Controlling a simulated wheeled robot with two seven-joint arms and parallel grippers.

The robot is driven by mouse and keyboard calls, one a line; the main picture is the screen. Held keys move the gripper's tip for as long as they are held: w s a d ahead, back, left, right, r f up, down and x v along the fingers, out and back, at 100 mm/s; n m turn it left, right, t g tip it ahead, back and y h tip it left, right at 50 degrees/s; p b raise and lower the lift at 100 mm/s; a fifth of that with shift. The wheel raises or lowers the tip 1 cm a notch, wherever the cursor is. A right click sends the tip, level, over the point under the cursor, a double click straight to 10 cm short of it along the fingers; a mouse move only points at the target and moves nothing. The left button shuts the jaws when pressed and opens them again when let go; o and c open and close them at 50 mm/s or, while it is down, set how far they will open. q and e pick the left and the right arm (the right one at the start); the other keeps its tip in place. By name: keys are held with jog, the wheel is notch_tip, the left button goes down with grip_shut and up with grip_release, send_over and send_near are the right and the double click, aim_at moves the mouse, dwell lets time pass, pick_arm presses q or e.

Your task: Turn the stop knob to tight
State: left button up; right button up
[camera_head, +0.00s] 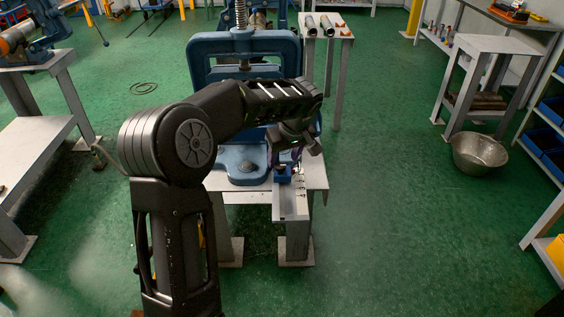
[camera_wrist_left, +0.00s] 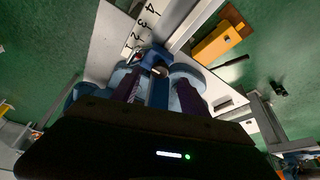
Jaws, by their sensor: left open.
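The stop is a small blue block (camera_head: 283,176) on the pale scale rail (camera_head: 291,207) at the front of the vise table. Its knob is small and mostly hidden under my left gripper (camera_head: 286,156). In the left wrist view the blue stop (camera_wrist_left: 149,56) sits beside the scale marks (camera_wrist_left: 138,32), with a small light knob-like end (camera_wrist_left: 160,71) facing the gripper. My left gripper (camera_wrist_left: 158,90) is open, its two dark purple fingers on either side of the stop's near part. I cannot tell if they touch it. My right gripper is not in view.
The large blue pipe vise (camera_head: 205,57) stands behind my left arm on the white table (camera_head: 317,176). A metal bowl (camera_head: 479,153) is on the green floor at right. Pipes (camera_head: 319,25) lie on a stand behind. An orange-yellow object (camera_wrist_left: 217,42) shows in the wrist view.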

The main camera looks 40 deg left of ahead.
pick_arm(q)
jog(key=v, duration=0.4)
dwell(0.5)
jog(key=w+d+f+m+t+h, duration=0.3)
jog(key=w+d+f+m, duration=0.25)
jog(key=d, duration=0.35)
jog(key=s+d+f+m+h+p, duration=0.1)
jog(key=s+d+f+m+h, duration=0.1)
jog(key=d+f, duration=0.5)
jog(key=s+d+f+m+h, duration=0.2)
jog(key=s+d+f, duration=0.1)
jog(key=d+f, duration=0.4)
jog(key=s+d+f+g+p, duration=0.1)
jog(key=s+d+f, duration=0.2)
jog(key=s, duration=0.6)
jog(key=s+d+f+g, duration=0.2)
jog(key=s+d+f, duration=0.2)
jog(key=s, duration=0.5)
jog(key=s+d+f+g+h+p, duration=0.1)
jog(key=s+d+f, duration=0.2)
jog(key=s+f, duration=0.4)
jog(key=s, duration=0.3)
jog(key=shift+d+f+p, duration=0.3)
jog(key=shift+p, duration=0.05)
